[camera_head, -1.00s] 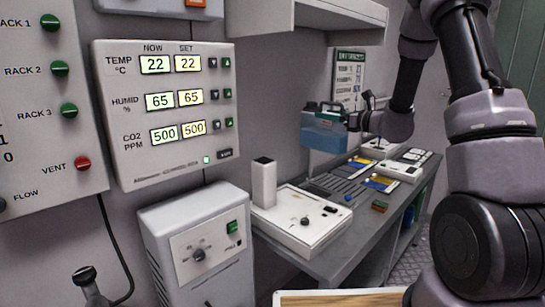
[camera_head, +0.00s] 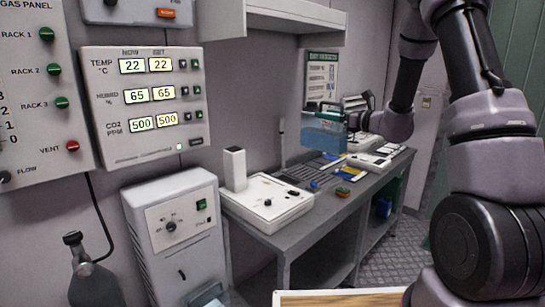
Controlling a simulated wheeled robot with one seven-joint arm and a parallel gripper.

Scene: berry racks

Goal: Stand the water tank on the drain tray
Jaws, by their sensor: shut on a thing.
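The water tank (camera_head: 322,137) is a translucent blue box with a dark top, held upright near the middle of the head view. My gripper (camera_head: 349,122) is shut on it from its right side; the fingertips are small and partly hidden. The drain tray seems to be the dark ribbed panel (camera_head: 298,177) let into the grey bench, below the tank in the picture. The tank appears above the bench top, over or close to the tray's far end. The exact gap cannot be told. I see nothing standing on the tray.
A white device with an upright block (camera_head: 268,204) sits at the bench's near end. A shelf (camera_head: 285,22) overhangs the bench. Open floor (camera_head: 400,240) lies right of it.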

